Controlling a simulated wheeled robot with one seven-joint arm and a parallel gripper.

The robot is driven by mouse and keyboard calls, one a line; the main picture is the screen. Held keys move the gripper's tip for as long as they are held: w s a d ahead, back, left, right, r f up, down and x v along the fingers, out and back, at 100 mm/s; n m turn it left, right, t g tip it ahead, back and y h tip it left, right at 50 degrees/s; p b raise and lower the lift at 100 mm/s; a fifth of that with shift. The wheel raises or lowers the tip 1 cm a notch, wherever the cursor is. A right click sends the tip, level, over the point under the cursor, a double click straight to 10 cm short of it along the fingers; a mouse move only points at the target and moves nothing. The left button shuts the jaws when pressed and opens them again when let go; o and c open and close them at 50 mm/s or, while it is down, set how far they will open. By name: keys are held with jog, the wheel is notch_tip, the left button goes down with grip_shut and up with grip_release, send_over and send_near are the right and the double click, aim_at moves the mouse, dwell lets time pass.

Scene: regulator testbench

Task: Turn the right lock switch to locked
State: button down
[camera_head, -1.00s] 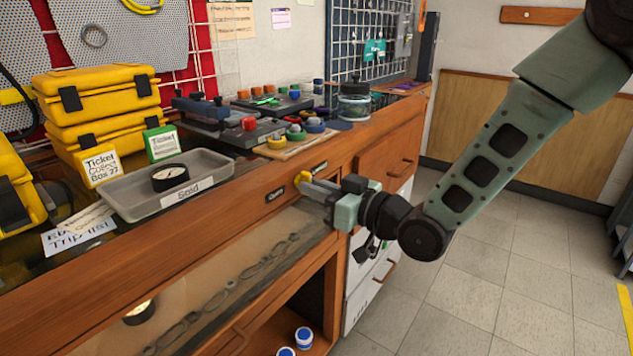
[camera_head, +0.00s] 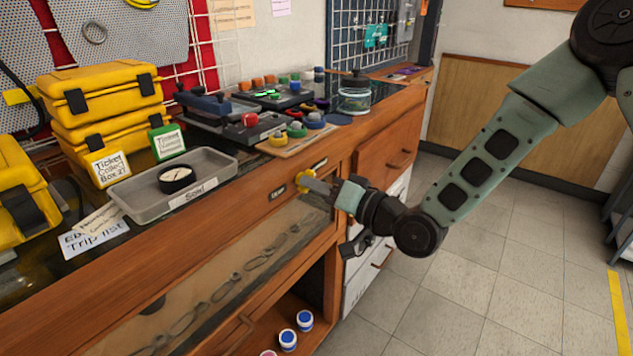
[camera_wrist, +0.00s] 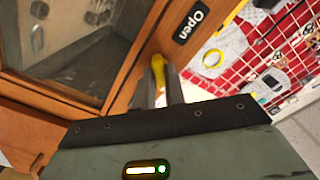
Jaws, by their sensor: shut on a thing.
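The right lock switch is a small yellow knob (camera_head: 305,180) on the wooden front rail of the bench. It stands between two dark labels. In the wrist view the yellow switch (camera_wrist: 157,66) shows just past the fingertips, partly hidden by them. My gripper (camera_head: 315,185) reaches it from the right and is shut on it. In the wrist view the fingers of my gripper (camera_wrist: 160,88) close around the yellow handle. The exact angle of the switch is hard to tell.
A glass-fronted case (camera_head: 235,265) lies below the rail. A grey tray (camera_head: 150,205) with a gauge and yellow cases (camera_head: 105,100) stand on the bench at left. A glass jar (camera_head: 354,98) stands near the back.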

jog(key=shift+f, duration=0.1)
dwell(0.4)
jog(key=c, duration=1.5)
grip_release()
jog(key=shift+o, duration=0.2)
jog(key=shift+d, duration=0.1)
jog(key=p+v, duration=0.9)
jog(key=v, duration=0.8)
jog(key=shift+s, duration=0.2)
jog(key=shift+d, duration=0.1)
